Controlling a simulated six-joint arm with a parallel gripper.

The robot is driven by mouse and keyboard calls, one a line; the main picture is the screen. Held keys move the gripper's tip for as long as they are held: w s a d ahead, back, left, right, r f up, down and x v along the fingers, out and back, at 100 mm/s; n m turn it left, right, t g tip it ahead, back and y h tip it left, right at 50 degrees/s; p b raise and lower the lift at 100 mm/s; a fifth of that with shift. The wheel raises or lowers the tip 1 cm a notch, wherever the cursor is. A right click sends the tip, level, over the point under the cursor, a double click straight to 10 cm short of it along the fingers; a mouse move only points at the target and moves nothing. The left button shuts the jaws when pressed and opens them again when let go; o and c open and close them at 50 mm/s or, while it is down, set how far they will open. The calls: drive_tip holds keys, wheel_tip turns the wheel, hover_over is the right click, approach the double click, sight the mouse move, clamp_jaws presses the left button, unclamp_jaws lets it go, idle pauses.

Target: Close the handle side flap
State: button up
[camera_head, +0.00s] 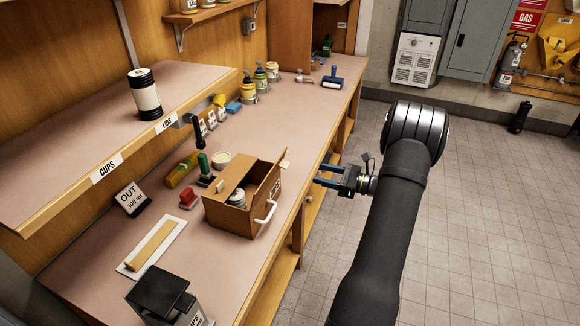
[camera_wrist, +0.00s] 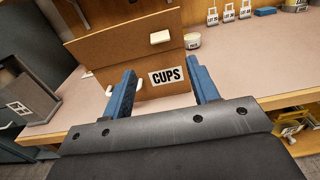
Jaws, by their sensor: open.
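A brown cardboard box (camera_head: 228,217) stands open on the bench with a white handle (camera_head: 265,212) on its near right side. A brown flap (camera_head: 266,186) stands upright along the box's right side, with a pale tab (camera_head: 284,162) at its top corner. A light-topped container (camera_head: 237,197) shows inside. My gripper (camera_head: 322,175) is open and empty, right of the box and apart from it. In the wrist view, the brown panel (camera_wrist: 115,55) with a CUPS label (camera_wrist: 167,76) and pale tab (camera_wrist: 160,37) lies beyond my spread fingers (camera_wrist: 163,88).
A black-topped device (camera_head: 162,292) and a white tray (camera_head: 150,248) are on the near bench. A shelf (camera_head: 75,150) overhangs at left.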

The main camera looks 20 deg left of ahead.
sight(287, 165)
drive_tip(key=a, duration=1.2)
drive_tip(key=shift+c, duration=0.2)
clamp_jaws()
